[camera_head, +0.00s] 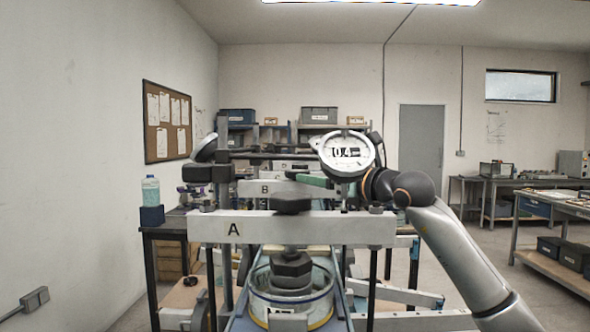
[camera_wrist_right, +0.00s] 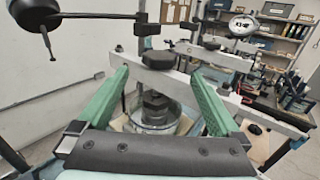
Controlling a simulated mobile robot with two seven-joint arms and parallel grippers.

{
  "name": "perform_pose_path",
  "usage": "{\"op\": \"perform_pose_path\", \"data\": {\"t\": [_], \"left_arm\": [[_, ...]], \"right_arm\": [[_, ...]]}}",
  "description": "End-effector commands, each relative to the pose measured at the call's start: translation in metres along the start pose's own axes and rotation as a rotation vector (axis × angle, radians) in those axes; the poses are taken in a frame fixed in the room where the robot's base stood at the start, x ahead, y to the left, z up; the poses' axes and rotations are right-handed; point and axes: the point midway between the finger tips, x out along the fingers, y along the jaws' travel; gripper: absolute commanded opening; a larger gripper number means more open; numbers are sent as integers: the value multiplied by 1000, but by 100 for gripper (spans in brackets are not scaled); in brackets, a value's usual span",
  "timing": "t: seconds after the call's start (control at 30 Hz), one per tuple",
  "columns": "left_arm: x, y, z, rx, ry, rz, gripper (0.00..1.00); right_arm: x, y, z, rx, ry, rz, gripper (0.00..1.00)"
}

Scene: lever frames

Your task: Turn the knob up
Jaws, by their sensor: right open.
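A dark knob (camera_head: 292,203) sits on top of the white beam marked A (camera_head: 215,229). Below the beam, a dark stepped nut (camera_head: 291,270) stands in a round clear vessel (camera_head: 262,303). In the right wrist view the knob (camera_wrist_right: 158,59) appears between and beyond my green fingertips. My right gripper (camera_wrist_right: 160,72) is open and empty. In the head view my right arm reaches in from the right and a green finger (camera_head: 313,181) shows above and right of the knob. The other finger is hidden there. My left gripper is not in view.
A second beam marked B (camera_head: 256,188) lies behind. A bottle (camera_head: 151,190) stands at the left. Workbenches (camera_head: 540,182) line the right, with open floor between.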

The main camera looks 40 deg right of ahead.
Motion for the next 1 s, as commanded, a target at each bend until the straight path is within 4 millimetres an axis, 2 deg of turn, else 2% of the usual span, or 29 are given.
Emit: {"op": "perform_pose_path", "data": {"t": [0.03, 0.2, 0.4, 0.6, 0.9, 1.0], "left_arm": [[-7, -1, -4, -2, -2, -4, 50], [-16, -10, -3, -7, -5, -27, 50], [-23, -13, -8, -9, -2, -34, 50], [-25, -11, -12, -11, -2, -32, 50], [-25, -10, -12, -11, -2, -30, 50], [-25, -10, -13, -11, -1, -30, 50]], "right_arm": [[12, 1, 5, 6, 1, 4, 100], [48, 1, 5, 4, 1, 2, 100], [78, 1, 2, 3, 1, 2, 100], [90, 0, 1, 1, 0, 1, 100], [92, 0, 0, 0, 0, 1, 100], [92, 0, 0, 0, 1, 1, 90]]}}
